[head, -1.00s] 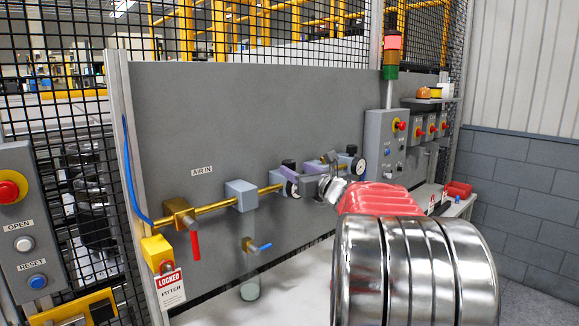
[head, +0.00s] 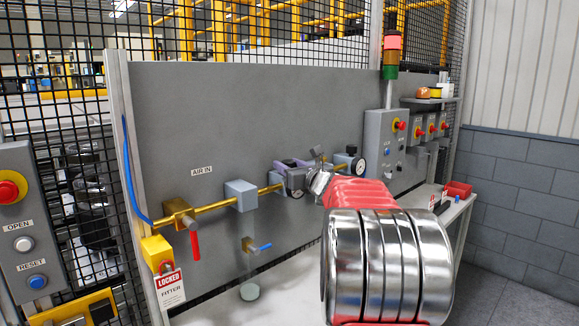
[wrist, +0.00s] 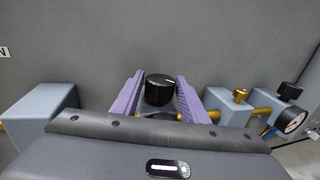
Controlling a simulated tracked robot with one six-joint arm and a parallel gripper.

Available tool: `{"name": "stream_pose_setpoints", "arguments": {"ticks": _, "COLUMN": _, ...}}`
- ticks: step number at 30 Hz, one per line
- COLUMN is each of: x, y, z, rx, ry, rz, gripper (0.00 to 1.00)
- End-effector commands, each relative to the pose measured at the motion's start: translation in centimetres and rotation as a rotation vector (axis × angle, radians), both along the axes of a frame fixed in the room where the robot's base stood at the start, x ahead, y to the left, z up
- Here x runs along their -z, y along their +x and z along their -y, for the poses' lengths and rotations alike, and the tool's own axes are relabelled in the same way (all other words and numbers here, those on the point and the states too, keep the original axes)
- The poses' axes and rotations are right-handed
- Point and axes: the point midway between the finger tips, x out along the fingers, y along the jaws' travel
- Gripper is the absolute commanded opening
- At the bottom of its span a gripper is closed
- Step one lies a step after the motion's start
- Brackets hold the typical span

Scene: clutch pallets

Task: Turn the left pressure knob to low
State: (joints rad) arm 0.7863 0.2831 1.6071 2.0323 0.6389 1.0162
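The left pressure knob is a black round cap with a white mark (wrist: 159,87) in the wrist view, on top of its regulator on the air line. My gripper (wrist: 160,92) is open, with one purple finger on each side of the knob and a visible gap to it. In the head view my gripper (head: 290,166) is at the left regulator, coming in from the right. The left gauge (head: 296,179) shows just below it.
The brass pipe carries a grey block (head: 241,195) and a red-handled valve (head: 182,216) to the left. To the right are another gauge (head: 358,166) and a grey control box (head: 386,143). A locked tag (head: 168,290) hangs at lower left. The grey panel is close behind.

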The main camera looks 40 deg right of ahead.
Motion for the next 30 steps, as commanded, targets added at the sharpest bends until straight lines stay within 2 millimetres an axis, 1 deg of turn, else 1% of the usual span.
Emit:
{"name": "stream_pose_setpoints", "arguments": {"ticks": 1, "x": 0.00, "y": 0.00, "z": -0.01, "rx": 0.000, "ry": 0.000, "rz": 0.000, "gripper": 0.36}}
{"name": "stream_pose_setpoints", "arguments": {"ticks": 2, "x": 0.00, "y": -0.01, "z": -0.01, "rx": 0.000, "ry": 0.000, "rz": 0.000, "gripper": 0.34}}
{"name": "stream_pose_setpoints", "arguments": {"ticks": 12, "x": 0.00, "y": 0.01, "z": -0.04, "rx": -0.001, "ry": 0.000, "rz": 0.000, "gripper": 0.10}}
{"name": "stream_pose_setpoints", "arguments": {"ticks": 13, "x": 0.04, "y": 0.02, "z": 0.55, "rx": 0.000, "ry": 0.000, "rz": 0.000, "gripper": 0.10}}
{"name": "stream_pose_setpoints", "arguments": {"ticks": 15, "x": -0.01, "y": 0.00, "z": 0.23, "rx": 0.000, "ry": 0.000, "rz": 0.000, "gripper": 0.10}}
{"name": "stream_pose_setpoints", "arguments": {"ticks": 22, "x": 0.02, "y": -0.05, "z": 0.11, "rx": -0.019, "ry": 0.000, "rz": -0.001, "gripper": 0.10}}
{"name": "stream_pose_setpoints", "arguments": {"ticks": 30, "x": 0.08, "y": -0.05, "z": 0.19, "rx": -0.109, "ry": -0.001, "rz": -0.001, "gripper": 0.10}}
